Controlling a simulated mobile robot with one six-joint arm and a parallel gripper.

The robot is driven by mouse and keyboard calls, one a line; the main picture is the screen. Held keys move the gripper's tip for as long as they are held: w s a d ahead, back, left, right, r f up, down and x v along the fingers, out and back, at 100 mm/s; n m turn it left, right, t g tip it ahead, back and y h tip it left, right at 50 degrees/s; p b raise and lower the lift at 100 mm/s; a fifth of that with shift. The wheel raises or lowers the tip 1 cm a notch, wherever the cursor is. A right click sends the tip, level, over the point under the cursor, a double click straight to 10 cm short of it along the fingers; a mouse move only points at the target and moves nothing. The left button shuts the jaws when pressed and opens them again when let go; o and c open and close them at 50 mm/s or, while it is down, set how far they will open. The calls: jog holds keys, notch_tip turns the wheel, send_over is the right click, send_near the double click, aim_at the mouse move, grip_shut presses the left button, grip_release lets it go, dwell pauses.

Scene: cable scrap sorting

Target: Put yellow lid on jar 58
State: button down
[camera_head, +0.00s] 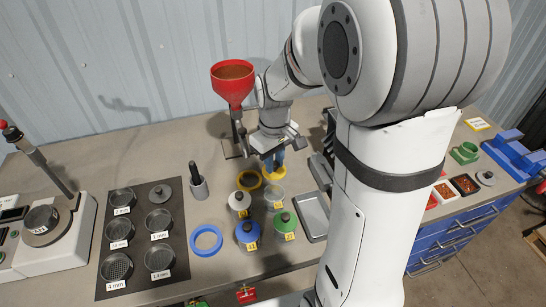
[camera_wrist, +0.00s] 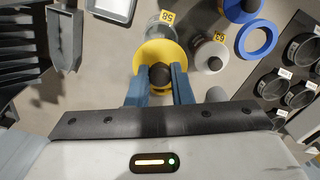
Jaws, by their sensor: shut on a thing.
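My gripper (camera_head: 273,162) is shut on the dark knob of the yellow lid (camera_head: 272,174). In the wrist view the fingers (camera_wrist: 160,88) are on either side of the knob, and the yellow lid (camera_wrist: 152,54) hangs flat below them. Jar 58 (camera_head: 275,199) is clear and stands open on the bench, just in front of the held lid in the head view. In the wrist view the lid hides part of jar 58 (camera_wrist: 158,30); its yellow label (camera_wrist: 167,17) shows beyond. The lid appears above the bench, apart from the jar.
A white-lidded jar (camera_head: 239,204), a blue-lidded jar (camera_head: 248,238) and a green-lidded jar (camera_head: 284,226) stand close around jar 58. A grey tray (camera_head: 313,216) lies right. A red funnel (camera_head: 232,87) stands behind.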

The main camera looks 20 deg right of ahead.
aim_at(282, 177)
notch_tip(282, 177, down, 9)
jog(key=b, duration=0.6)
jog(key=shift+r, duration=0.15)
dwell(0.8)
jog(key=c, duration=1.2)
grip_release()
notch_tip(282, 177, up, 8)
jog(key=shift+s+f, duration=0.1)
jog(key=s+r+m+t, duration=0.2)
jog(key=s+m+t, duration=0.1)
jog(key=s, duration=1.1)
jog(key=shift+r+m, duration=0.25)
jog(key=shift+m, duration=0.65)
jog(key=shift+a, duration=0.1)
